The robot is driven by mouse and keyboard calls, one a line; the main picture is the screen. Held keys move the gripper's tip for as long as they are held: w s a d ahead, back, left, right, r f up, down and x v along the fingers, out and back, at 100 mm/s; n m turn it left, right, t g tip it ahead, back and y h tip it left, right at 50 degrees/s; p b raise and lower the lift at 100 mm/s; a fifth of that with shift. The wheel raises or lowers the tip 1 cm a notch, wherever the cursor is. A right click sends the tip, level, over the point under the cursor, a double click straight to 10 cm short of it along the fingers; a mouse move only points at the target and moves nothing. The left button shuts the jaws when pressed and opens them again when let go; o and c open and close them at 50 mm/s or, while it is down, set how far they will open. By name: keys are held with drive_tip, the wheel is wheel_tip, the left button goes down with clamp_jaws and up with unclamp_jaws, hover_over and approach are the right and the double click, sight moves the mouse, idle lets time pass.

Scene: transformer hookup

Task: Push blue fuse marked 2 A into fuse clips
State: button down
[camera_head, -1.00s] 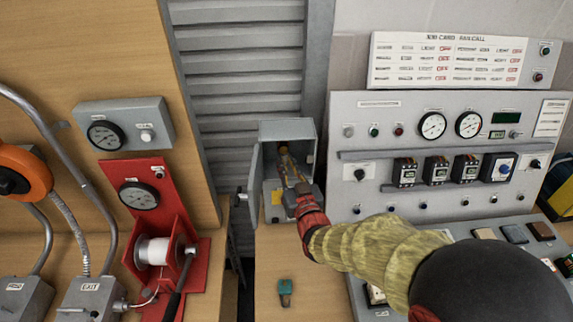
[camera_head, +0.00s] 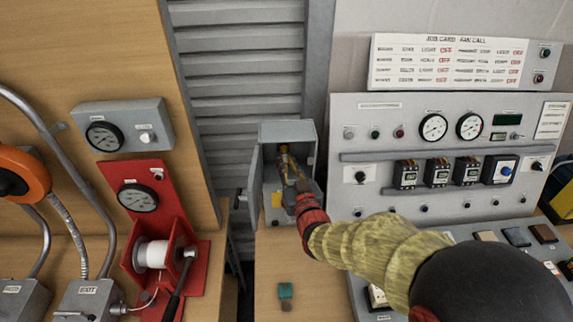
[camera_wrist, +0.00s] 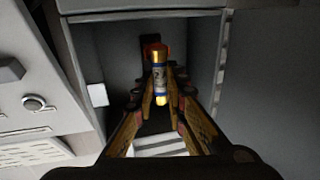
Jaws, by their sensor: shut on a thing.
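The blue fuse (camera_wrist: 159,78) has gold end caps and stands upright between my fingertips in the wrist view. A marking shows on its blue band but is too small to read surely. My gripper (camera_wrist: 161,92) is shut on it, inside the open grey box (camera_wrist: 70,30). In the head view my gripper (camera_head: 289,172) reaches into the same box (camera_head: 287,130) from the lower right. A dark orange part (camera_wrist: 150,42), perhaps a fuse clip, shows behind the fuse's upper cap. Whether they touch I cannot tell. Anything behind the fuse's lower end is hidden.
The box door (camera_head: 255,182) hangs open at its left. A teal-topped object (camera_head: 285,291) lies on the wooden bench (camera_head: 268,262) below the box. A control panel (camera_head: 380,120) stands right of the box, and a red winch stand (camera_head: 150,190) stands left.

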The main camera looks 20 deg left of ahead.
drive_tip(key=shift+b+x, duration=0.55)
drive_tip(key=shift+x, duration=0.35)
drive_tip(key=c, duration=1.7)
unclamp_jaws()
drive_tip(key=shift+w+d, duration=0.15)
drive_tip(key=shift+w, duration=0.1)
drive_tip(key=v, duration=1.2)
drive_tip(key=shift+s, duration=0.1)
